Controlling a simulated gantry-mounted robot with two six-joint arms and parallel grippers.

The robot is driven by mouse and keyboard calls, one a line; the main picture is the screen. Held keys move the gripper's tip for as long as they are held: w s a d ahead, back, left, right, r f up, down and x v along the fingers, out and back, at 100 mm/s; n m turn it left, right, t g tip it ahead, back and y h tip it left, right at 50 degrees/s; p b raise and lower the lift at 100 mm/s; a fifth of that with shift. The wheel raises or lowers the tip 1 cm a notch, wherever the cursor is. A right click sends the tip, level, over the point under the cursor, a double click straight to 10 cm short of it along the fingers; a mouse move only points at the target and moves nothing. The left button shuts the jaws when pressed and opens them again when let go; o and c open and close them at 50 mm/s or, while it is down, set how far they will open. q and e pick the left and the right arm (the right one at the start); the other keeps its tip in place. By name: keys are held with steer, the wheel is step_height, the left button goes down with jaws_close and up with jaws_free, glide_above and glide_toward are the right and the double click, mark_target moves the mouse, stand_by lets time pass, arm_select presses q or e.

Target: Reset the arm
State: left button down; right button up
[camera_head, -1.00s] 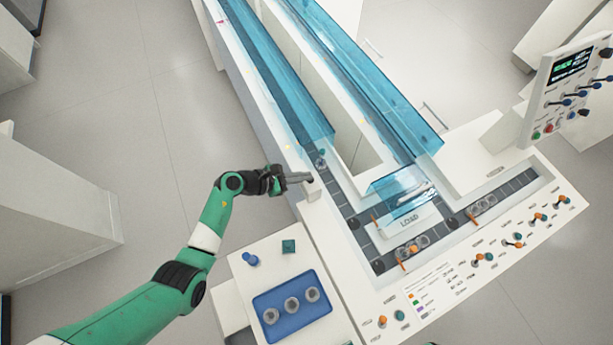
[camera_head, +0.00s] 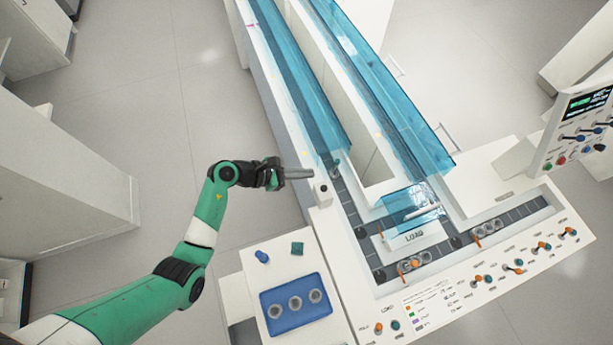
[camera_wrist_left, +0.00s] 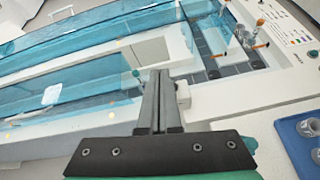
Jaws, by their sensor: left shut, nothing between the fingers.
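My left arm is green and white and comes in from the lower left in the head view. My left gripper (camera_head: 309,173) is shut and empty. Its fingers point right, just left of a small white block with a dark round spot (camera_head: 322,190) on the track's near edge. In the left wrist view the shut fingers (camera_wrist_left: 161,77) point away, with the white block (camera_wrist_left: 184,95) close on their right. I cannot tell whether they touch it. My right gripper is not in view.
The tube track (camera_head: 352,215) has blue clear covers (camera_head: 300,85). A blue tray (camera_head: 283,327) with three grey ring-like parts stands at lower centre, with a blue piece (camera_head: 261,256) and a teal block (camera_head: 297,248) behind it. A control panel (camera_head: 583,115) stands at right. Floor left of the track is clear.

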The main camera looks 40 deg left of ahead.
arm_select(q)
steer(key=shift+r, duration=0.75)
